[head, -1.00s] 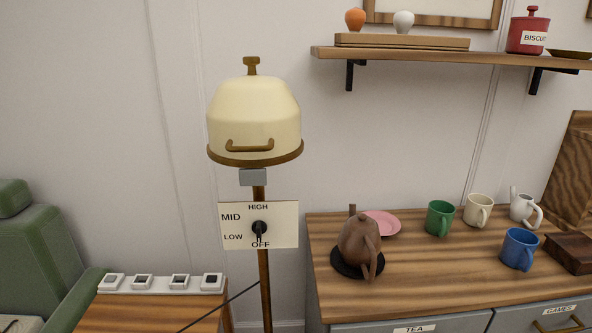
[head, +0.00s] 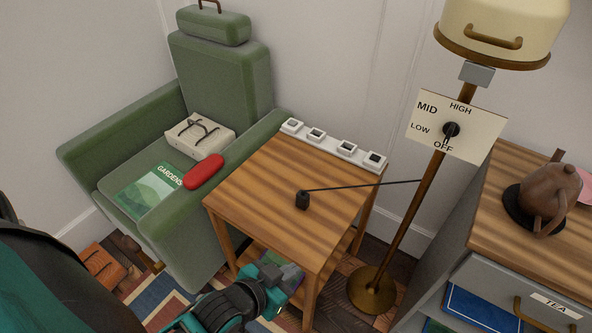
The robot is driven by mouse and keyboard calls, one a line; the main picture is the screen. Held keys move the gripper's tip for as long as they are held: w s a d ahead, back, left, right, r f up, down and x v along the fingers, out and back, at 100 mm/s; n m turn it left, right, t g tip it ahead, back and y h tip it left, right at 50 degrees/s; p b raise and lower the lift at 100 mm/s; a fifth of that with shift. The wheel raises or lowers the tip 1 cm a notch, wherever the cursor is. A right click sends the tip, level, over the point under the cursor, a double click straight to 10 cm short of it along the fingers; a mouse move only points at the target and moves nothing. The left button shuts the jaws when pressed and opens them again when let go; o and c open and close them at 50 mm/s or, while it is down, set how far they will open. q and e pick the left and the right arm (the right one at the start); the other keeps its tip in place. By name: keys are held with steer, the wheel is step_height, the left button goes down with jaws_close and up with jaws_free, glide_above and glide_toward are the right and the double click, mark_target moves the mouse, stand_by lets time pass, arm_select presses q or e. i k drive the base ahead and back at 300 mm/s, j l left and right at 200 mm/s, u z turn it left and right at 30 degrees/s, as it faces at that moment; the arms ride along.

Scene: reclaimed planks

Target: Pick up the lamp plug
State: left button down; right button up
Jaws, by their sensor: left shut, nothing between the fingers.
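The lamp plug (head: 303,201) is a small black block on the wooden side table (head: 255,195), near the middle of its top. A thin dark cord runs from it to the pole of the floor lamp (head: 430,195), which has a cream shade and a dial plate reading LOW, MID, HIGH and OFF. My left gripper (head: 289,272) shows at the bottom centre, by the table's front edge and lower in the picture than the plug. It is shut and empty, apart from the plug. My right gripper is not in view.
A white strip with several sockets (head: 333,144) lies along the table's back edge. A green armchair (head: 215,70) at left holds a box, a red case and a gardens magazine. A drawer cabinet (head: 500,230) with a brown teapot stands at right. The tabletop around the plug is clear.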

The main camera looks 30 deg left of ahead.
mark_target(302, 199)
steer(key=u, duration=0.85)
